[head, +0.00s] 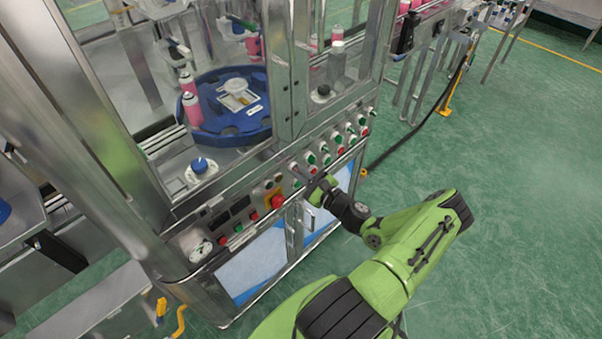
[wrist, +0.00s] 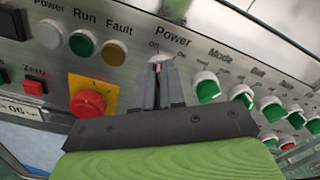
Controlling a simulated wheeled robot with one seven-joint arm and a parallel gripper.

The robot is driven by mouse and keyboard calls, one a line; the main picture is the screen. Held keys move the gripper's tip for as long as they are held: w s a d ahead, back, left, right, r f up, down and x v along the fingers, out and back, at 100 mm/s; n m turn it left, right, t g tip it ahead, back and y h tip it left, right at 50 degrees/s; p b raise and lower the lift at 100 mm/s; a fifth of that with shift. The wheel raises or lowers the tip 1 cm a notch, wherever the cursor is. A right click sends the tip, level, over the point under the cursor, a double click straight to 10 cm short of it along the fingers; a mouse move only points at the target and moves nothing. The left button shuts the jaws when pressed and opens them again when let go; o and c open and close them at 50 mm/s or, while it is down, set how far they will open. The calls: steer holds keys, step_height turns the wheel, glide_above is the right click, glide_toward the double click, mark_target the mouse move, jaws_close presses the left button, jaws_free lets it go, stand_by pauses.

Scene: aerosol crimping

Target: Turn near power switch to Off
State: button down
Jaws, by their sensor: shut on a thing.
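The power switch (wrist: 158,60) sits under the "Power" label on the metal panel in the wrist view, with small position marks above it. My gripper (wrist: 158,78) is closed around its knob, and the fingers hide most of it, so I cannot tell its exact angle. A bit of red shows between the fingertips. In the head view my gripper (head: 318,186) is at the machine's front panel, right of the red emergency button, and the switch is hidden behind it.
A red emergency button (wrist: 88,103) on a yellow plate is left of my gripper. Several green selector knobs, such as the mode knob (wrist: 206,88), are close on the right. Indicator lamps (wrist: 82,43) are upper left. Green floor (head: 500,200) is free to the right.

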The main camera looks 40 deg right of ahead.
steer(key=c, duration=1.2)
jaws_free()
steer(key=shift+s, duration=0.1)
steer(key=s, duration=1.5)
steer(key=shift+s+d, duration=0.2)
steer(key=shift+s, duration=0.1)
